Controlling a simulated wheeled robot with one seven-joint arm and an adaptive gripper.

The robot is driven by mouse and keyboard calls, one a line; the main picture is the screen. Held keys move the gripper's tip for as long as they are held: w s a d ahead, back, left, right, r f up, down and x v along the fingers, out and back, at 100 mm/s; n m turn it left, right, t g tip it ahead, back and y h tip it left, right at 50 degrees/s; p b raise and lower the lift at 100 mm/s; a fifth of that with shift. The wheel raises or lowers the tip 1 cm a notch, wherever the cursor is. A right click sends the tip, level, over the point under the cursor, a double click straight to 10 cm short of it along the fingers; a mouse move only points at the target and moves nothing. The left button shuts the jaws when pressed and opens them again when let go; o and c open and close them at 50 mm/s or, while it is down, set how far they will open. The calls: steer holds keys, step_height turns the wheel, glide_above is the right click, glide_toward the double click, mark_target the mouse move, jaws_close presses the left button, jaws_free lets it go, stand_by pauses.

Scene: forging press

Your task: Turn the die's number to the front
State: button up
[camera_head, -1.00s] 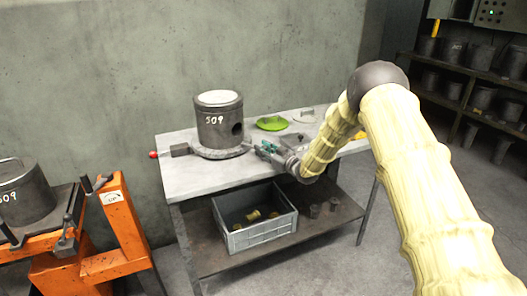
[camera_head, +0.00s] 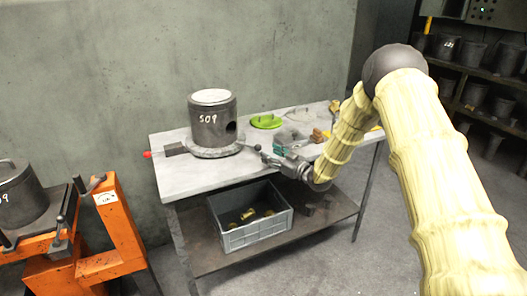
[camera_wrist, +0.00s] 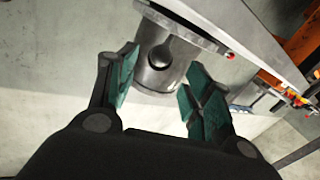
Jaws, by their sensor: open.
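The die (camera_head: 206,133) is a dark upright cylinder with a pale top, on a round turntable base (camera_head: 216,152) on the table. Its white number 509 shows on the camera-facing side, slightly left of middle, and a dark hole is to its right. A short lever with a dark ball end (camera_head: 257,147) points from the base toward my gripper (camera_head: 268,160). My gripper is open and empty, just right of the lever end. In the wrist view the die (camera_wrist: 148,80) appears beyond my open fingers (camera_wrist: 157,92), with a dark ball-ended shape before it. Contact cannot be told.
The grey table (camera_head: 185,180) also holds a green item (camera_head: 266,121) and brown items (camera_head: 318,135) at the right. A red knob (camera_head: 147,154) is at its left edge. A grey crate (camera_head: 252,230) sits on the lower shelf. An orange stand (camera_head: 125,225) is at left.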

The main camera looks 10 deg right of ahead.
steer(key=shift+v, duration=2.1)
